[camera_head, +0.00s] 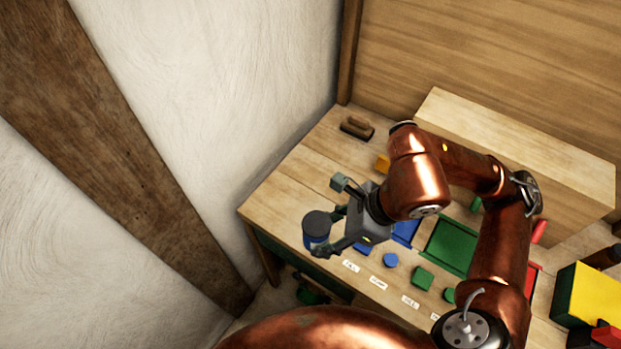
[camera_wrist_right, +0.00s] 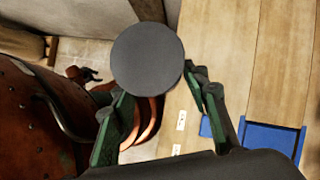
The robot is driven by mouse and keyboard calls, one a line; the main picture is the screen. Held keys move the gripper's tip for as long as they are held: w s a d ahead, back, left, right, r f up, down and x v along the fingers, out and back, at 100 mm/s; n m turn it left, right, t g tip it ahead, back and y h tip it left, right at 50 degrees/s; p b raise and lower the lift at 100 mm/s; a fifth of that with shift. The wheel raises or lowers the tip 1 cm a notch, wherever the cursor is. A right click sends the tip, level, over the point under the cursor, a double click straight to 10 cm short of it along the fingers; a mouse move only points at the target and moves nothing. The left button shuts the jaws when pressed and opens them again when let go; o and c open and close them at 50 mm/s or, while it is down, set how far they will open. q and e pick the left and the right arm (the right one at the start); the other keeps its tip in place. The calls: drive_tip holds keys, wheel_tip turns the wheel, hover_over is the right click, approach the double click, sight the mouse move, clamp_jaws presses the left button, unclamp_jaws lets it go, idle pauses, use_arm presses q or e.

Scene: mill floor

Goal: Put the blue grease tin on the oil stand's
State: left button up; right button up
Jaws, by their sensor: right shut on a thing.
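The blue grease tin (camera_head: 316,230) has a dark grey lid. My right gripper (camera_head: 336,231) is shut on it and holds it at the bench's front left edge. In the right wrist view the round grey lid (camera_wrist_right: 147,60) shows from above, between the green-padded fingers (camera_wrist_right: 160,105), and hides the tin's blue side. I cannot pick out the oil stand for certain. White labels (camera_head: 350,266) line the bench's front edge, but their words are too small to read surely. My left gripper is not in view.
Blue (camera_head: 405,230) and green (camera_head: 452,246) trays lie on the bench (camera_head: 290,195). A blue disc (camera_head: 390,260) and a green block (camera_head: 422,278) sit before them. A brown brush-like thing (camera_head: 357,128) lies at the back. A long wooden box (camera_head: 510,140) stands behind.

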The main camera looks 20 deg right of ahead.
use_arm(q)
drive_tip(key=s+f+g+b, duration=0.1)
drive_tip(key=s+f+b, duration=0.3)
use_arm(e)
drive_tip(key=w+d+f, duration=0.1)
drive_tip(key=w+f, duration=0.2)
drive_tip(key=w, duration=0.1)
drive_tip(key=w+d+f, duration=0.1)
drive_tip(key=w+f, duration=0.2)
drive_tip(key=w, duration=0.1)
drive_tip(key=w+d+f, duration=0.2)
drive_tip(key=w+f, duration=0.1)
drive_tip(key=w, duration=0.2)
drive_tip(key=shift+w+f, duration=0.1)
drive_tip(key=shift+f, duration=0.3)
drive_tip(key=shift+w+f+b, duration=0.3)
drive_tip(key=shift+f, duration=0.1)
drive_tip(key=f, duration=0.1)
drive_tip(key=f+b, duration=0.1)
drive_tip(key=f, duration=0.1)
drive_tip(key=shift+w+d, duration=0.1)
drive_tip(key=shift+w, duration=0.1)
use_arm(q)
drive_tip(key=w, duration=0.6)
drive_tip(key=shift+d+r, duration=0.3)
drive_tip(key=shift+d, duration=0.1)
use_arm(e)
drive_tip(key=shift+f, duration=0.15)
